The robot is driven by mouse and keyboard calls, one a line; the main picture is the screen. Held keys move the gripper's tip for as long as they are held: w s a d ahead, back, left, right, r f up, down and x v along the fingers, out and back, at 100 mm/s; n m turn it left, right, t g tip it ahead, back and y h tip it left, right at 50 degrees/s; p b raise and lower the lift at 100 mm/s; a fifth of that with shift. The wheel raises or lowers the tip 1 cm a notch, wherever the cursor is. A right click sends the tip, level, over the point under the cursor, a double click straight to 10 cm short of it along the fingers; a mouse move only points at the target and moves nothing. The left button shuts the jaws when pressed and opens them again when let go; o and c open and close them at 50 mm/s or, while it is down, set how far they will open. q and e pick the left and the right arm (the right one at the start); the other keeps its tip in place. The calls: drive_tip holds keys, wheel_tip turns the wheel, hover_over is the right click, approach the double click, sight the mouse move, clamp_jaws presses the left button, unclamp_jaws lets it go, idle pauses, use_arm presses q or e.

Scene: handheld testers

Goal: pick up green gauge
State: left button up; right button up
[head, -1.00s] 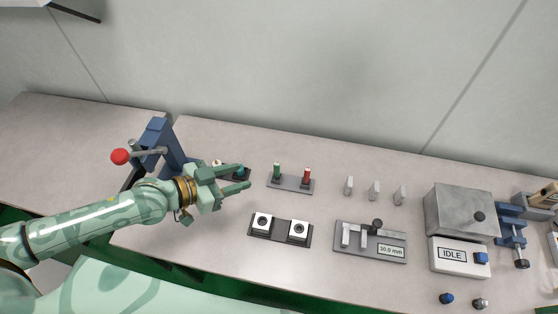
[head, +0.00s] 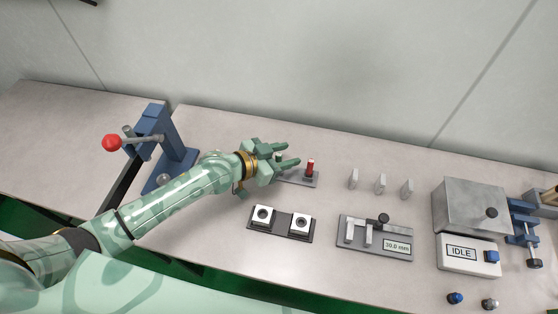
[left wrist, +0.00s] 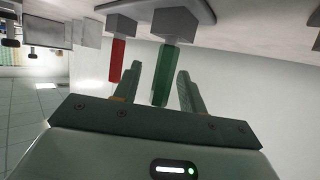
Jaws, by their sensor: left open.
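The green gauge (left wrist: 164,72) stands out of a grey block on its holder plate in the left wrist view. My left gripper (head: 290,154) is open, and the gauge shows between its two fingers in the left wrist view, with a gap on each side. In the head view my left gripper is over the left end of the gauge holder (head: 311,184) and hides the green gauge. The red gauge (head: 310,167) stands at the right end of the holder; it also shows in the left wrist view (left wrist: 117,59), outside the left finger. My right gripper is out of view.
A blue press (head: 174,142) with a red knob stands left of my forearm. A dark base with two white blocks (head: 282,222) lies in front of the holder. A caliper display (head: 374,236), several small grey blocks and a grey box (head: 470,205) are to the right.

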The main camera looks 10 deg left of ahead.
use_arm(q)
clamp_jaws()
